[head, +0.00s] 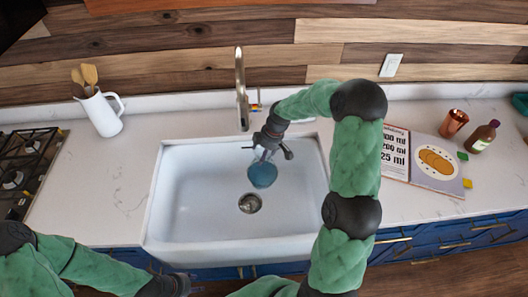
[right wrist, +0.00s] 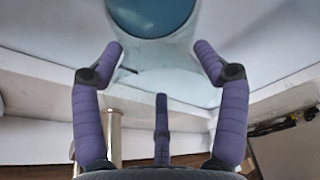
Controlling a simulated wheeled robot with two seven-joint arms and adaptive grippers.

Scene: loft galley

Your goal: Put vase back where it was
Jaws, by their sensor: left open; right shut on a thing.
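The blue vase (head: 262,175) is over the white sink basin, just behind the drain. My right gripper (head: 262,155) reaches in from the right and holds it from above and behind. In the right wrist view, the blue round part of the vase (right wrist: 155,15) is at the top edge, beyond the purple fingertips (right wrist: 160,65), with a pale part between them. I cannot tell whether the vase touches the sink. My left gripper (head: 182,285) is low at the bottom edge, in front of the sink, open and apart from the vase.
The faucet (head: 241,90) stands behind the sink (head: 190,200). A white pitcher with wooden utensils (head: 103,112) and a stove (head: 28,165) are left. A recipe board (head: 437,160), copper cup (head: 453,123) and brown bottle (head: 483,137) are right. The counter left of the sink (head: 110,190) is clear.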

